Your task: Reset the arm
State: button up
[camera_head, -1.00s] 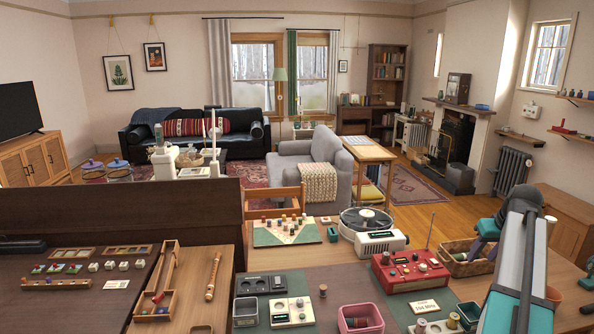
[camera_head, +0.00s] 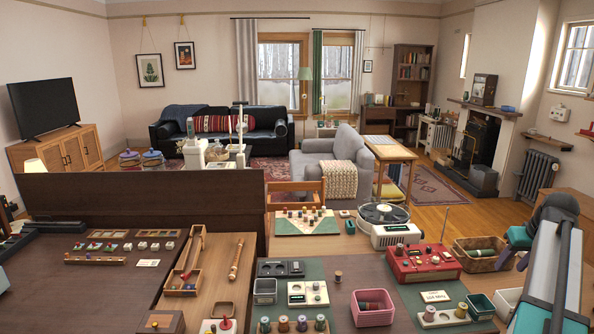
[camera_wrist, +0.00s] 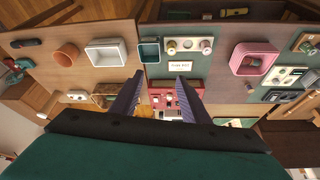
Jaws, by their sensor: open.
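My gripper (camera_wrist: 160,90) shows in the wrist view as two dark, ribbed fingers standing well apart. It is open, with nothing held between the fingers. Beyond the fingers, the red device (camera_wrist: 176,98) on the table shows in the gap. In the head view my arm (camera_head: 549,270), a grey and teal link with a dark joint, rises at the lower right.
The table carries the red device (camera_head: 424,263), a white record player (camera_head: 390,235), a pink bin (camera_head: 372,309) and a wicker basket (camera_head: 482,260). A brown raised panel (camera_head: 140,212) stands at the left. Open wooden floor (camera_head: 430,213) lies beyond.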

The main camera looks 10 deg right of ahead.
jog(key=w+a+f+g+y+b, duration=0.1)
jog(key=w+a+f, duration=0.1)
jog(key=a+f, duration=0.75)
jog(key=w+a+f+g+y+b, duration=0.15)
jog(key=a+f, duration=0.45)
jog(key=f, duration=0.7)
jog(key=s+a+f+n+g+b, duration=0.1)
jog(key=s+a+f+g+b, duration=0.2)
jog(key=a+f, duration=1.5)
jog(key=s+a+f+g+b, duration=0.2)
jog(key=s+a+f, duration=0.95)
jog(key=f, duration=0.45)
jog(key=s+a+f, duration=0.2)
jog(key=s+f, duration=0.1)
jog(key=s, duration=0.3)
jog(key=s+a+f+n+g+h+b, duration=0.1)
jog(key=s+a+f, duration=0.2)
jog(key=s, duration=0.3)
jog(key=s+a+f+n+g+b, duration=0.1)
jog(key=s+a+f, duration=0.2)
jog(key=s, duration=0.3)
jog(key=shift+s+f, duration=0.35)
jog(key=shift+f, duration=0.2)
